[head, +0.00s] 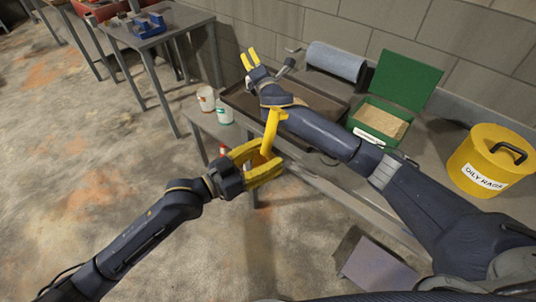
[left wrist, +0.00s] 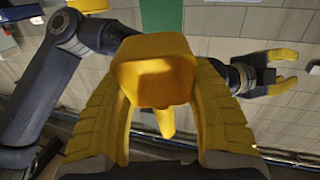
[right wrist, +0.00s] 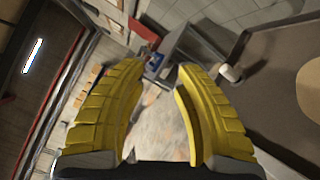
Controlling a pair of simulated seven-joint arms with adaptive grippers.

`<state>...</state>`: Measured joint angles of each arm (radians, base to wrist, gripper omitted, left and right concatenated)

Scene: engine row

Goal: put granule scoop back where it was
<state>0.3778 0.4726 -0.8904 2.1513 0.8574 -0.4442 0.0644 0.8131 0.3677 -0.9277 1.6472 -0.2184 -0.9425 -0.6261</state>
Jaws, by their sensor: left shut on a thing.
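My left gripper (head: 266,161) is shut on the yellow granule scoop (head: 272,130) and holds it in the air in front of the bench edge. The scoop's handle points up in the head view; its bowl is partly hidden by the fingers. In the left wrist view, the hollow scoop bowl (left wrist: 155,75) sits between the two yellow fingers. A green box (head: 359,126) with its lid open holds pale granules (head: 381,121) on the bench. My right gripper (head: 250,60) is open and empty, above the back left of the bench; its spread fingers also show in the right wrist view (right wrist: 155,75).
A dark tray (head: 237,94) lies on the bench under my right arm. A paper roll (head: 336,61) is behind it. Two small tins (head: 224,112) stand left of the tray. A yellow oily-rags bin (head: 484,160) stands at the right. My right arm crosses between the scoop and the green box.

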